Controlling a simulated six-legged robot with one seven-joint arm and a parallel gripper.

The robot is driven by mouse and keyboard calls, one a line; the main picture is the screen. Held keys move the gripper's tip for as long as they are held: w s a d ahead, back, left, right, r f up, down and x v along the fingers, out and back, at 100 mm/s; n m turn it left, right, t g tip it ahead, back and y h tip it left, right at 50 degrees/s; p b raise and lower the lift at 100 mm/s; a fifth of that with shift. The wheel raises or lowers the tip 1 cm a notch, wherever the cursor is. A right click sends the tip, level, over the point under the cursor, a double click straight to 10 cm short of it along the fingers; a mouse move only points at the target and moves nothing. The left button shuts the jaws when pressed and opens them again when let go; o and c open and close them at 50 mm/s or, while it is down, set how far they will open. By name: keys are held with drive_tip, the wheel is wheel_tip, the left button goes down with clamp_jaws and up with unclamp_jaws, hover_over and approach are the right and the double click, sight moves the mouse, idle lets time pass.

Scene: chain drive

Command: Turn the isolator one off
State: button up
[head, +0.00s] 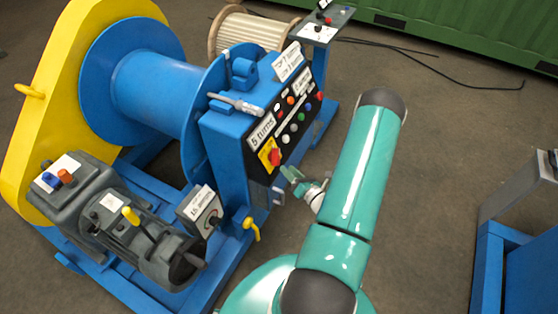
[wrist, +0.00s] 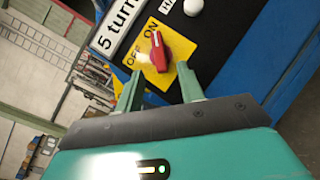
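The isolator is a red rotary handle (wrist: 158,52) on a yellow plate (wrist: 182,48) marked OFF and ON. In the wrist view, the handle's upper end points up near the word ON; OFF is at its left. In the head view the red handle (head: 275,157) is low on the blue panel's sloping face. My gripper (wrist: 159,80) is open, with its two green fingers apart and nothing between them. The handle shows just past the fingertips, roughly between them, and appears untouched. In the head view my gripper (head: 289,180) is just right of and below the handle.
A "5 turns" label (head: 262,132) and several coloured buttons are beside the isolator. A screwdriver-like tool (head: 237,104) lies on the panel top. A yellow-handled valve (head: 251,227) and a small grey box (head: 201,209) are below left.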

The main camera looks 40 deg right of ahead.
sight(279, 160)
drive_tip(key=w, duration=0.6)
drive_tip(key=shift+w+d, duration=0.3)
clamp_jaws()
